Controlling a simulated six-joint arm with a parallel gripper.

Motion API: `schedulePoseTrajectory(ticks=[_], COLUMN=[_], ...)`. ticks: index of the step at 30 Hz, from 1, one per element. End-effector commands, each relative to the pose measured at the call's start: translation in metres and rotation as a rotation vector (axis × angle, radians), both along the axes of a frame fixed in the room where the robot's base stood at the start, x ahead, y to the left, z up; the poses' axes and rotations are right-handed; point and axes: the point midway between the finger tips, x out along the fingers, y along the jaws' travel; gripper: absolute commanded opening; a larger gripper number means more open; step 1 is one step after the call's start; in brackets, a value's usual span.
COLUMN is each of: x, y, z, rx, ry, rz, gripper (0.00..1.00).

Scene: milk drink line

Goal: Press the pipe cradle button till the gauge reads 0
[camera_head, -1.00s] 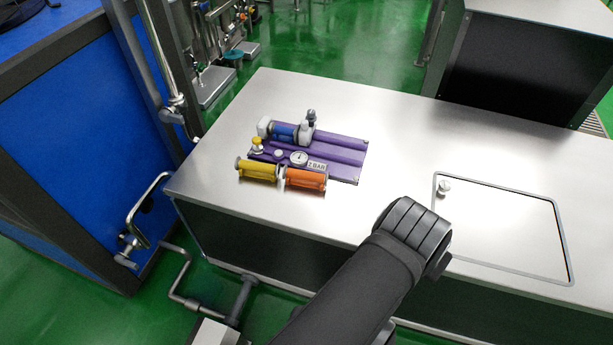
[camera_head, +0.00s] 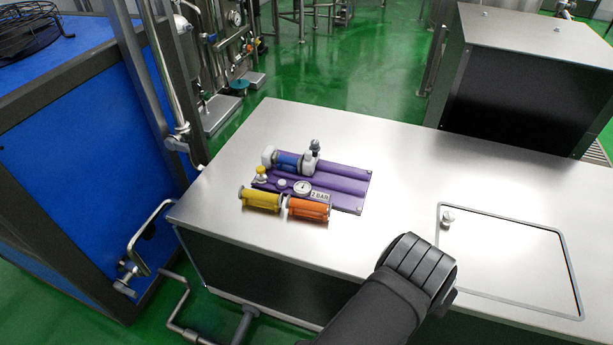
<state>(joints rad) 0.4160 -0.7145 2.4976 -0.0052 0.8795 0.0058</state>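A purple pipe cradle (camera_head: 343,188) lies on the steel table, left of its middle. A round white gauge (camera_head: 302,187) sits on its front part beside a "2 BAR" label (camera_head: 320,195); the needle is too small to read. A small white button-like knob (camera_head: 282,183) is just left of the gauge, and a yellow knob (camera_head: 261,173) is at the cradle's left end. A blue cylinder (camera_head: 288,161) with white ends lies at the back. A yellow cylinder (camera_head: 262,200) and an orange cylinder (camera_head: 309,209) lie along the front. My gripper is not visible; only my dark arm shows, right of the cradle.
The steel table top (camera_head: 390,160) is clear around the cradle. A framed hatch (camera_head: 510,260) with a small knob (camera_head: 447,217) is at the right. A blue cabinet (camera_head: 80,180) stands left, and a steel-topped box (camera_head: 530,80) stands behind right.

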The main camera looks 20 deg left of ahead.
Motion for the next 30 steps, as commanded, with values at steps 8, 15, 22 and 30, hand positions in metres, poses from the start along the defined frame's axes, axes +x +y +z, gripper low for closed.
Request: schedulePoseTrajectory(ticks=[8, 15, 22, 30], x=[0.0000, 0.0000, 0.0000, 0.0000], y=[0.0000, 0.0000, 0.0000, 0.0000], z=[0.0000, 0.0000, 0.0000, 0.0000], rx=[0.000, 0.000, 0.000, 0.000], ry=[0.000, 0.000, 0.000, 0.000], rz=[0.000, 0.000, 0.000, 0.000], gripper=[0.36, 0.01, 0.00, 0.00])
